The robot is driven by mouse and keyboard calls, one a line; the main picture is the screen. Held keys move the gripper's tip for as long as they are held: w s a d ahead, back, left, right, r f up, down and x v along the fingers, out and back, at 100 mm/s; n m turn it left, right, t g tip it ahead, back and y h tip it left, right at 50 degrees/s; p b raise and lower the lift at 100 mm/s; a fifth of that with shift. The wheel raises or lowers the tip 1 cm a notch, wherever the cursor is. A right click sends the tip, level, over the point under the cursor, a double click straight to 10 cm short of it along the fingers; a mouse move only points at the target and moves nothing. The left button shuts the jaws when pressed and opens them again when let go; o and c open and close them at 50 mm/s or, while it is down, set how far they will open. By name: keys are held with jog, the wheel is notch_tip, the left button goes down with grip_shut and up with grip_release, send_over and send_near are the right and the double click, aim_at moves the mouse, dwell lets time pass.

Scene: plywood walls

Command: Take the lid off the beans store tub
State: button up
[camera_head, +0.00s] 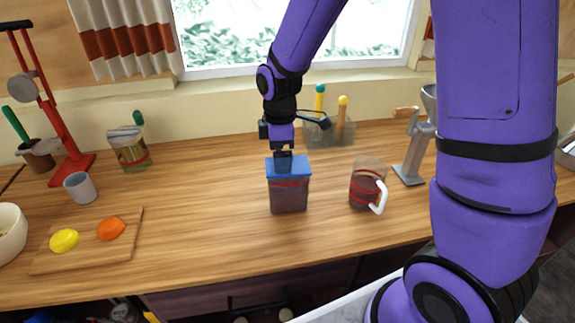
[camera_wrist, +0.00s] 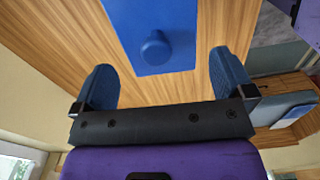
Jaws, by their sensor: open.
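The beans store tub (camera_head: 289,196) stands upright on the wooden counter, a dark see-through box with a red band. My gripper (camera_head: 283,158) is just above the lid, pointing down. In the wrist view my gripper (camera_wrist: 160,85) is open, its two blue fingers wide apart, with the knob ahead between them and nothing held. The head view does not show the knob clearly.
A jug (camera_head: 366,186) with a white handle stands right of the tub, before a grey metal device (camera_head: 414,150). A clear container with utensils (camera_head: 340,132) is behind. A glass jar (camera_head: 130,150), grey cup (camera_head: 80,187) and cutting board (camera_head: 85,255) are left. Counter beside the tub is clear.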

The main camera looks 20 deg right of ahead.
jog(key=shift+f, duration=1.25)
jog(key=c, duration=0.7)
jog(key=shift+r, duration=0.15)
jog(key=shift+r, duration=0.55)
notch_tip(320, 180, up, 3)
jog(key=shift+f, duration=0.2)
jog(key=s+d, duration=0.7)
jog(key=s+d+r, duration=0.1)
jog(key=s+d, duration=0.3)
jog(key=shift+s+d, duration=0.15)
jog(key=shift+s, duration=0.05)
